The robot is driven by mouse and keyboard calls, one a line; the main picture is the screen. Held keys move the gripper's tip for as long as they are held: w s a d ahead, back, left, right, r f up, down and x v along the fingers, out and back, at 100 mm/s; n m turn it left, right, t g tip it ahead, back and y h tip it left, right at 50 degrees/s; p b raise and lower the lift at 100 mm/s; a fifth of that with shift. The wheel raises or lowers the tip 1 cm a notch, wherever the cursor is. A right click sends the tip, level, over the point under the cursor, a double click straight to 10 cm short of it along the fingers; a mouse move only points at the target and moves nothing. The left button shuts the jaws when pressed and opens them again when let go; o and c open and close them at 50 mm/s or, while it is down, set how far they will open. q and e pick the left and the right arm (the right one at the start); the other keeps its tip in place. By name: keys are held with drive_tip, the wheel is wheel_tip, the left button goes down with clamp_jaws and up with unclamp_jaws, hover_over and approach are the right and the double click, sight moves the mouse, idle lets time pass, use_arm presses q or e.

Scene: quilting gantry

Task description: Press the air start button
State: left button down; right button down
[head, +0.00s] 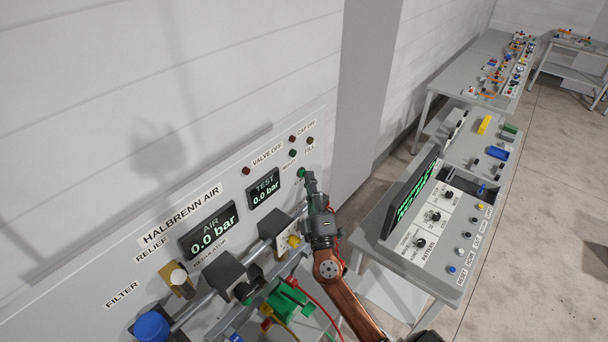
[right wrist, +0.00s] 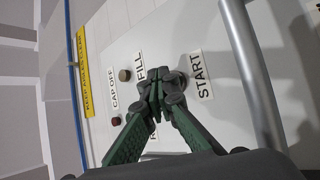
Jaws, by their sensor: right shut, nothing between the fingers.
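The air panel (head: 100,265), lettered HALBRENN AIR, stands on the left of the head view. I cannot tell whether the tips touch the button. My left gripper is not in view.
The AIR display (head: 209,231) and TEST display (head: 263,188) both read 0.0 bar. A regulator (head: 232,273), a blue filter (head: 151,327) and red and yellow hoses lie below. A control console (head: 430,262) stands right of my arm. Open floor lies at far right.

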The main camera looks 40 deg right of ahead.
drive_tip(key=shift+w, duration=0.15)
idle(0.4)
drive_tip(key=shift+s+d, duration=0.15)
drive_tip(key=shift+s, duration=0.75)
drive_tip(key=shift+b, duration=0.3)
drive_tip(key=shift+s+d+b, duration=0.2)
drive_tip(key=shift+s+d, duration=0.05)
drive_tip(key=shift+s, duration=0.55)
drive_tip(key=shift+s+d+b, duration=0.15)
drive_tip(key=shift+s+d, duration=0.05)
drive_tip(key=shift+s, duration=0.6)
drive_tip(key=shift+s+d+b, duration=0.2)
drive_tip(key=shift+s+d, duration=0.05)
drive_tip(key=shift+s, duration=0.55)
